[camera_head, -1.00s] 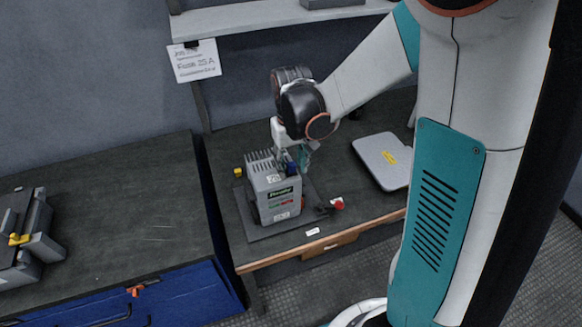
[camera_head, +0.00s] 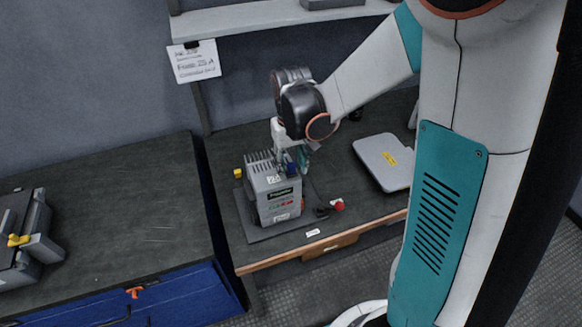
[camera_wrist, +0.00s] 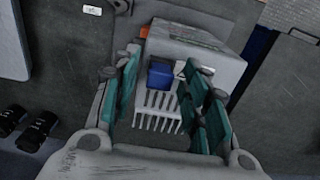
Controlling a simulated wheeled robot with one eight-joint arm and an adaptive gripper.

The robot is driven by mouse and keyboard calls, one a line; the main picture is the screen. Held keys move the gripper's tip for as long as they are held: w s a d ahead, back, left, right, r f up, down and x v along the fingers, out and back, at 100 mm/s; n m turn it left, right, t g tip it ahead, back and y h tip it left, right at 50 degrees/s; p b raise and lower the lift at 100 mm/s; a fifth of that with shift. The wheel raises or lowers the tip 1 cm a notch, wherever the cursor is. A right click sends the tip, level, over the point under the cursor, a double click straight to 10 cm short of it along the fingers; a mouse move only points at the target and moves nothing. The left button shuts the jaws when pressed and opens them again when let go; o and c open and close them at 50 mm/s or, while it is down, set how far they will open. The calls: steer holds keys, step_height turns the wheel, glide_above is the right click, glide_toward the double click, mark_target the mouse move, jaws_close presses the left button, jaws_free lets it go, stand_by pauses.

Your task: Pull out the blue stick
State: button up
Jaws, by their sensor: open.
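The blue stick (camera_head: 292,169) shows as a small blue block at the top right of the grey capacitor box (camera_head: 274,205) in the head view. In the wrist view the blue stick (camera_wrist: 160,75) sits at the box's top, beside a row of pale fins. My gripper (camera_head: 296,158) is right above the box's top. In the wrist view its teal fingers (camera_wrist: 158,92) are open, one on each side of the blue stick, with visible space on both sides. Whether a finger touches the box cannot be told. How deep the stick sits is hidden.
The box stands on a dark mat (camera_head: 254,230) on the bench. A red knob (camera_head: 338,205) with dark parts lies right of it, and a yellow cube (camera_head: 238,173) left. A grey flat case (camera_head: 383,160) lies to the right. A shelf (camera_head: 270,19) is above.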

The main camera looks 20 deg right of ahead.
mark_target(291, 165)
jaws_close()
steer(key=shift+r, duration=0.15)
steer(key=shift+r+p, duration=2.2)
steer(key=shift+r, duration=0.7)
